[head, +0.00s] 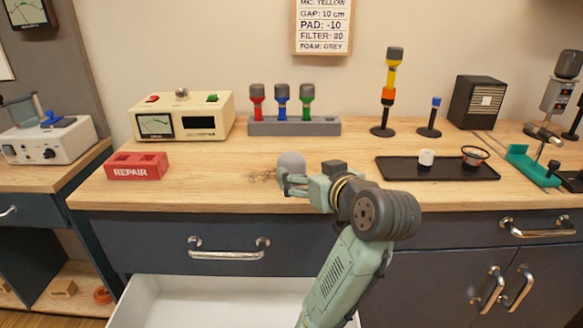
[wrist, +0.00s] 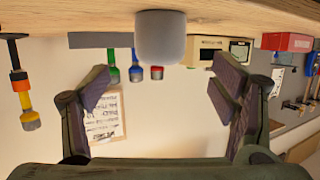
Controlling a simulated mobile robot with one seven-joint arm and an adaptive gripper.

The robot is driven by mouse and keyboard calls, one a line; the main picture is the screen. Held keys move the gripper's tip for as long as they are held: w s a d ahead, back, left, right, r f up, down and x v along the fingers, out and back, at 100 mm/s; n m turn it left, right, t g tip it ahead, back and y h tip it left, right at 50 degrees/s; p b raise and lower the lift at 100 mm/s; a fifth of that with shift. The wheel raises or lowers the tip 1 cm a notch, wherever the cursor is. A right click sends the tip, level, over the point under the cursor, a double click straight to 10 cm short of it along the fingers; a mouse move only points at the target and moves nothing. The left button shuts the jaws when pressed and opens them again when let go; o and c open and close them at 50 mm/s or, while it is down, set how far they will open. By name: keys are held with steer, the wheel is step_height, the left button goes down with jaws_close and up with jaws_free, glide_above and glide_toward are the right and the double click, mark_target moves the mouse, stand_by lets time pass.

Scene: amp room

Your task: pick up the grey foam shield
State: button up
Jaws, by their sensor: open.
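The grey foam shield (head: 291,164) is a small rounded grey cap standing on the wooden counter near its front edge. In the wrist view, which is upside down, the foam shield (wrist: 160,38) shows at the top middle, ahead of the gap between my fingers. My gripper (head: 290,184) is low over the counter beside the foam shield and partly overlaps it in the head view. In the wrist view my gripper (wrist: 165,92) has its two fingers wide apart with nothing between them. Whether a finger touches the shield cannot be told.
A grey rack (head: 325,127) with red, blue and green microphones stands behind. A black tray (head: 395,173) with a white piece and a ring-shaped item is to the right. A red REPAIR block (head: 137,166) is left. An open white drawer (head: 215,300) juts out below the counter.

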mark_target(296, 168)
steer(key=x, duration=0.4)
steer(key=shift+a, duration=0.2)
steer(key=shift+p+x, duration=1.1)
steer(key=shift+x, duration=1.85)
steer(key=shift+d+f, duration=0.15)
steer(key=shift+c, duration=0.5)
steer(key=c, duration=0.8)
